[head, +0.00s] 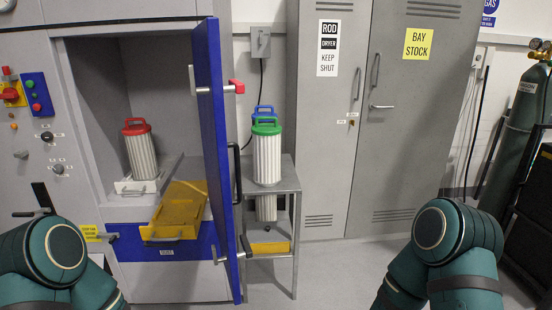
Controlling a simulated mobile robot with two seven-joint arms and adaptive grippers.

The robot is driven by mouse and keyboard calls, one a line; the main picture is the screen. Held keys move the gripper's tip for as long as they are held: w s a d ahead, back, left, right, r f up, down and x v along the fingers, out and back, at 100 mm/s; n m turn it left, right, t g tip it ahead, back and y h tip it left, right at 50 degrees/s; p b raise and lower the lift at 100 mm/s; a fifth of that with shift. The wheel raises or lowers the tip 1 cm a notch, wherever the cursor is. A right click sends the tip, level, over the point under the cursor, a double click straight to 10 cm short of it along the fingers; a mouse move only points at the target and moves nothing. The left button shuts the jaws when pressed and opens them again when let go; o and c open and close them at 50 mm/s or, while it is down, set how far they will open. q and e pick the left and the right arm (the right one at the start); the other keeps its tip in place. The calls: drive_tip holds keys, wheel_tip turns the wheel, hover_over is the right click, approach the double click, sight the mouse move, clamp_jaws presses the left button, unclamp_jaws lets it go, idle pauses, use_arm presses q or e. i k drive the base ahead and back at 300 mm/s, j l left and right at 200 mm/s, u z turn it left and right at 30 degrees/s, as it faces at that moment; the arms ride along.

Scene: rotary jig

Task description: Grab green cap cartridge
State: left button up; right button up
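The green cap cartridge (267,158) is a white ribbed cylinder with a green top and handle. It stands upright on the small grey metal stand (284,188), just right of the open blue door. A blue cap cartridge (264,110) is directly behind it, with mostly its blue handle showing. A red cap cartridge (141,155) stands inside the open cabinet at the left. My teal arm links show at the bottom left and bottom right. Neither gripper can be seen, and nothing of mine touches the cartridges.
The blue door (210,150) stands open, its edge close to the stand. A yellow tray (180,212) slopes out of the cabinet. A white ribbed cylinder (266,208) shows below the stand's top. Grey lockers (400,160) and a gas cylinder (515,130) are at right. The middle floor is clear.

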sight(267, 137)
drive_tip(key=k+l, duration=0.1)
drive_tip(key=l, duration=0.15)
drive_tip(key=i+l+z, duration=0.35)
drive_tip(key=z, duration=0.15)
drive_tip(key=i+l+z, duration=0.1)
drive_tip(key=i+l, duration=0.25)
drive_tip(key=i, duration=0.15)
drive_tip(key=i+l+z, duration=0.15)
drive_tip(key=i, duration=0.35)
drive_tip(key=l, duration=0.1)
